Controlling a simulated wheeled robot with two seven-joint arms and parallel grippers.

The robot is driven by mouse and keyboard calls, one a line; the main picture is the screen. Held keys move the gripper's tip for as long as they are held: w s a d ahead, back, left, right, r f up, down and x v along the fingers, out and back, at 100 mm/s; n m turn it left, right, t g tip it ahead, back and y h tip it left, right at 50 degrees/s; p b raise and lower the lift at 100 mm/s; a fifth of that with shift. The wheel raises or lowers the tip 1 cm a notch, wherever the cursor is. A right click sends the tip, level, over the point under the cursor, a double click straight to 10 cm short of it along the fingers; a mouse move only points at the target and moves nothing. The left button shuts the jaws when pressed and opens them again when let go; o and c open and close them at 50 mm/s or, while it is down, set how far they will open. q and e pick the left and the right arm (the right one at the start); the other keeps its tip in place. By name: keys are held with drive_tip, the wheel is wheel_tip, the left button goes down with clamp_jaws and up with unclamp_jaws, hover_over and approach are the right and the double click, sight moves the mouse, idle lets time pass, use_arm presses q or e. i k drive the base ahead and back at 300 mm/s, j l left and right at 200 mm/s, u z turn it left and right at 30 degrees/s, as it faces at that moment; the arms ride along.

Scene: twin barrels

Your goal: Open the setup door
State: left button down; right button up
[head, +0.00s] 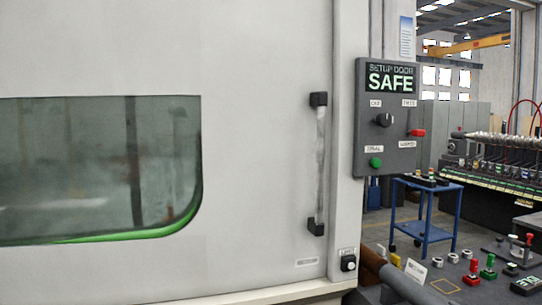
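The setup door (255,60) is a large pale panel filling the left and middle of the head view. It looks closed against its frame (345,130). A green-edged window (100,165) is in its left part. A vertical bar handle (319,165) with black end mounts is near its right edge. Right of the frame hangs a grey control box (365,90) whose display (390,78) reads "SETUP DOOR SAFE". Neither of my grippers is in view.
A small box with a white button (348,264) sits low on the frame. A dark bench (460,292) at bottom right holds red and green items. A blue cart (425,233) and a machine row (490,170) stand behind.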

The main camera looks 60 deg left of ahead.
sight(208, 172)
drive_tip(key=k+u, duration=0.1)
drive_tip(key=u, duration=2.85)
drive_tip(key=i+l+z, duration=0.1)
drive_tip(key=l+z, duration=0.15)
drive_tip(key=l, duration=0.2)
drive_tip(key=i+l+z, duration=0.2)
drive_tip(key=l, duration=0.2)
drive_tip(key=l+z, duration=0.25)
drive_tip(key=l, duration=0.15)
drive_tip(key=i+l+z, duration=0.2)
drive_tip(key=l, duration=0.15)
